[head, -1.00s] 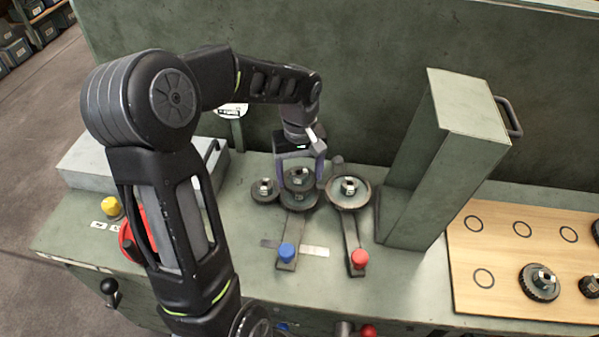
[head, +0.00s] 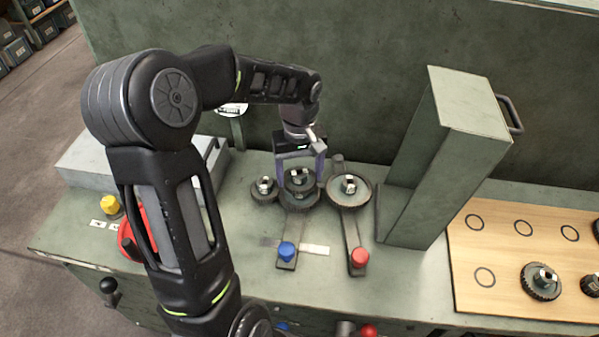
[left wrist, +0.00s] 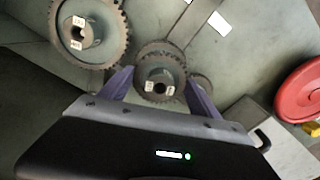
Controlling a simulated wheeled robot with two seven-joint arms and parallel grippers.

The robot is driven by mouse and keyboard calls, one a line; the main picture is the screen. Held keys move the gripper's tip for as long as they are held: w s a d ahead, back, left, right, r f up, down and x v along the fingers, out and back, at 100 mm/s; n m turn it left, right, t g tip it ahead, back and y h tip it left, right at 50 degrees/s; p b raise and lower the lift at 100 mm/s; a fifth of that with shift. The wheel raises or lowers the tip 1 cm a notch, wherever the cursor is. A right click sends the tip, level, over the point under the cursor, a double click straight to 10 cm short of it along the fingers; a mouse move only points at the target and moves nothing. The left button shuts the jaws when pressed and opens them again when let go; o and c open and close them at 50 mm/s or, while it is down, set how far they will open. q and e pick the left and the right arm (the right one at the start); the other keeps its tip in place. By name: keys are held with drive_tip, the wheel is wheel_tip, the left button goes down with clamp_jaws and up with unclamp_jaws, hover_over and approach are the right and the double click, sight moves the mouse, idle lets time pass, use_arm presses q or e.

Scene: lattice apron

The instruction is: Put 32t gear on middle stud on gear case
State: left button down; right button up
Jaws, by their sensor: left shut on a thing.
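My left gripper (head: 299,174) is shut on a dark toothed gear (head: 298,182) with a pale tagged hub, the middle one of three gears on the gear case. The held gear also shows between the purple fingers in the left wrist view (left wrist: 160,76). Another gear's rim shows just behind it there. A smaller gear (head: 264,187) sits on its left and a larger gear (head: 348,190) on its right, both close to it. Whether the held gear is fully seated on the stud cannot be told. My right gripper is not in view.
Two levers with a blue knob (head: 286,250) and a red knob (head: 359,258) extend forward from the gears. A tall green guard (head: 440,160) stands at the right. Beyond it lies a wooden board (head: 510,245) with marked circles and several gears.

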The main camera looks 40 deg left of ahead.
use_arm(q)
drive_tip(key=shift+f+b, duration=0.25)
drive_tip(key=shift+b, duration=0.05)
drive_tip(key=shift+f, duration=0.3)
idle(0.3)
drive_tip(key=shift+c, duration=0.3)
unclamp_jaws()
drive_tip(key=shift+o, duration=0.3)
